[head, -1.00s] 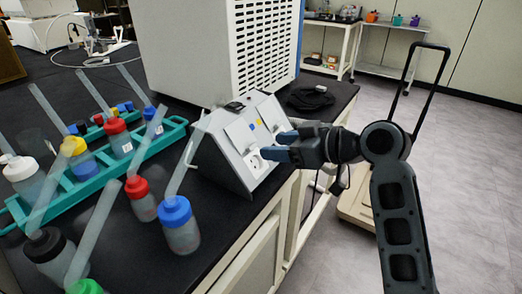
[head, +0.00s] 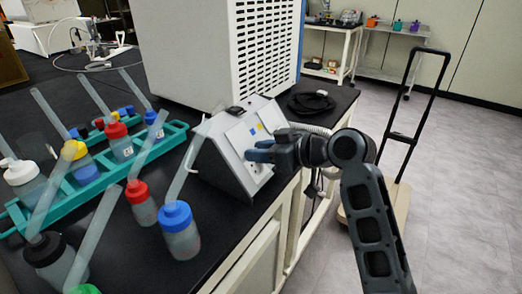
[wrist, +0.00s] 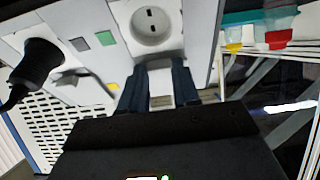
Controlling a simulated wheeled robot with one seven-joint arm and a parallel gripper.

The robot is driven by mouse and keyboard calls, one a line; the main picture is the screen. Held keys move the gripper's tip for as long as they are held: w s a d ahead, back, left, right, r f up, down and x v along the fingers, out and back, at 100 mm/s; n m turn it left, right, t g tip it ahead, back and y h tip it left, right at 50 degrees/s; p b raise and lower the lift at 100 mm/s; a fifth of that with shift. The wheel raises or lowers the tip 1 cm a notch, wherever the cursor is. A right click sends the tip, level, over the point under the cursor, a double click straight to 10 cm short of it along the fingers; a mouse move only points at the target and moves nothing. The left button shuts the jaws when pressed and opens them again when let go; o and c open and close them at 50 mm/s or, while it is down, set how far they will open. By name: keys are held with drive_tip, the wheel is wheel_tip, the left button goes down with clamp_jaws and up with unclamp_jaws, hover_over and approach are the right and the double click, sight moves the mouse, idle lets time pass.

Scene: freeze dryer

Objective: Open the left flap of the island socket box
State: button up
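The grey-white island socket box (head: 215,165) stands on the black bench, its sloped front facing my arm. The left flap (head: 240,133) is a pale panel on that front. My gripper (head: 256,151) is at the lower part of this front, close to the socket. In the wrist view, a white round socket face (wrist: 151,25) with two holes is exposed just beyond my fingers. The two dark blue fingers (wrist: 160,88) are apart, with a pale strip visible between them. I cannot tell whether they touch the flap. My gripper hides part of the socket area in the head view.
A black plug (wrist: 38,62) with a cable is beside the socket in the wrist view. A green rack (head: 95,180) with bottles and a blue-capped bottle (head: 180,232) stand left of the box. A large white machine (head: 205,50) stands behind. A hand cart (head: 411,135) is to the right.

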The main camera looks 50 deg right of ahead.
clamp_jaws()
drive_tip(key=shift+r, duration=0.1)
